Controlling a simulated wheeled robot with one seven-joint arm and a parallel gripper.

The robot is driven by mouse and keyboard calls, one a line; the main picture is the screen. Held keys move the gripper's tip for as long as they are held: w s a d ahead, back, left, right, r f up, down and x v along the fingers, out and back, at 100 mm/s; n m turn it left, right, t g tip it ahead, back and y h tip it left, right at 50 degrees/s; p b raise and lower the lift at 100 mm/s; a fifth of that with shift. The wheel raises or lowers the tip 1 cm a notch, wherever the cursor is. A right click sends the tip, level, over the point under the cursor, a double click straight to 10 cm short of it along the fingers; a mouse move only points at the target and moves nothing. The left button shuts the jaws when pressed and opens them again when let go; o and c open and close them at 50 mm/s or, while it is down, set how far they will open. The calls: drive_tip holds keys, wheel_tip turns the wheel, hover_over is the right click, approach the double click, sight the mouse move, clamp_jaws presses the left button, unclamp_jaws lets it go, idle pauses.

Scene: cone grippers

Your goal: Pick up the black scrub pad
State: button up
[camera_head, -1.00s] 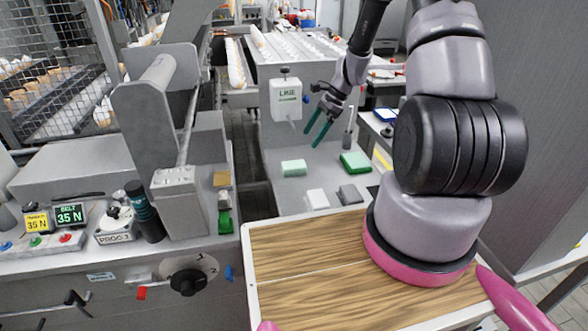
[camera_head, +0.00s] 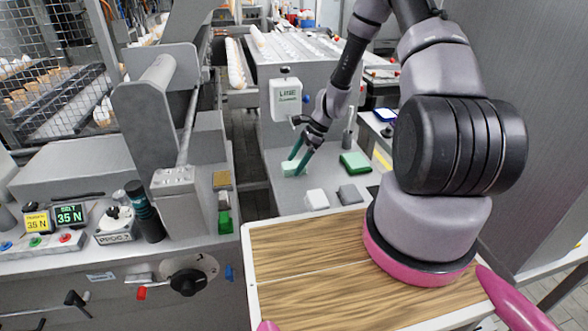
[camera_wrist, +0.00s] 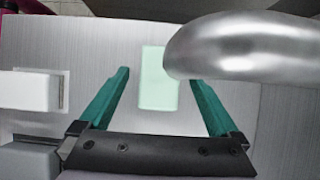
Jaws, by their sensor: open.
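My gripper (camera_head: 297,167) is open, with its green fingers at a pale green pad (camera_head: 285,168) on the grey metal counter. In the wrist view the pale green pad (camera_wrist: 158,90) shows between the two spread fingers, with a gap on each side; contact cannot be told. A dark grey block (camera_head: 349,194) lies nearer the wooden board, right of a white block (camera_head: 316,199). A flat black piece (camera_head: 373,190) is partly hidden by my arm. I cannot tell which of these dark things is the black scrub pad.
A green pad (camera_head: 355,162) lies right of my gripper. A white labelled box (camera_head: 285,99) stands behind it. In the wrist view a shiny rounded metal part (camera_wrist: 245,45) is close by the right finger. The wooden board (camera_head: 310,265) is clear in front.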

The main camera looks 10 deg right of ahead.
drive_tip(key=c, duration=1.5)
drive_tip(key=shift+c, duration=0.2)
drive_tip(key=shift+r, duration=0.1)
